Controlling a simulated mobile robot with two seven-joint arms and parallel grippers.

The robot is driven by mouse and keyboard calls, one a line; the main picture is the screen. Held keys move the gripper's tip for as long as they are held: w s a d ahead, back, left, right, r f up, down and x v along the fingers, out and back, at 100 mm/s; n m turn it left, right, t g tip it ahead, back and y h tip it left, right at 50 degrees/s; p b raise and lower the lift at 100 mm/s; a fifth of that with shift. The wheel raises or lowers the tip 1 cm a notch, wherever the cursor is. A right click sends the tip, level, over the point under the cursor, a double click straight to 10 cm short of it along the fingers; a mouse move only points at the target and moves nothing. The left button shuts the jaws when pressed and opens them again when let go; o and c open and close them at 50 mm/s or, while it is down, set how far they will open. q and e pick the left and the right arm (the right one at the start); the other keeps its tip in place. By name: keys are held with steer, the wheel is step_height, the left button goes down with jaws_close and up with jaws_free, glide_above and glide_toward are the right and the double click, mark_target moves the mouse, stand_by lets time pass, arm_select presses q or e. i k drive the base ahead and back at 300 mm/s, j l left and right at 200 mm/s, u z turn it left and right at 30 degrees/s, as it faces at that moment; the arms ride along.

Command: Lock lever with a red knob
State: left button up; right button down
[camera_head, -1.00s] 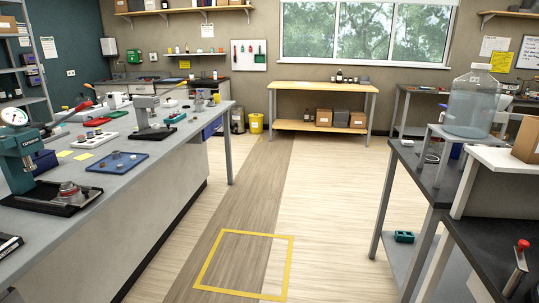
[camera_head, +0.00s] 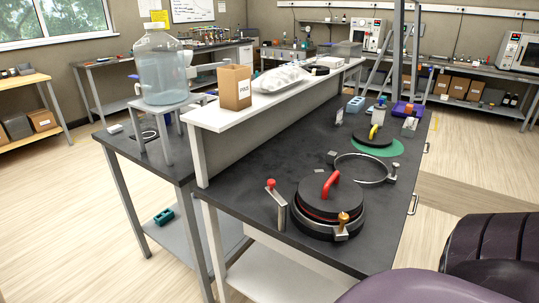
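A lever with a red knob (camera_head: 272,184) stands on the near left part of the black bench, its grey plate tilted up to the left. Right beside it is a round port (camera_head: 322,226) closed by a dark lid with a red curved handle (camera_head: 331,184). A clamp with a brass knob (camera_head: 343,218) sits on the port's near right rim. Whether the lever joins the port I cannot tell. Neither of my grippers is in view.
Behind the port lie an open metal ring (camera_head: 362,170) and a dark lid with a yellow handle (camera_head: 373,137) on a green mat. A white shelf (camera_head: 212,119) edges the bench's left. Dark purple rounded shapes (camera_head: 495,250) fill the lower right. The floor at left is clear.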

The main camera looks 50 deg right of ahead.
mark_target(271, 183)
steer(key=i+j+z, duration=0.15)
steer(key=i+z, duration=0.15)
steer(key=z, duration=0.15)
steer(key=i+j+z, duration=0.25)
steer(key=z, duration=0.15)
steer(key=i+j+z, duration=0.25)
steer(key=z, duration=0.2)
steer(key=i+j+z, duration=0.2)
steer(key=j+z, duration=0.2)
steer(key=i+j+z, duration=0.1)
steer(key=j+z, duration=0.2)
steer(key=j, duration=0.35)
steer(key=j+z, duration=0.3)
steer(key=j, duration=0.35)
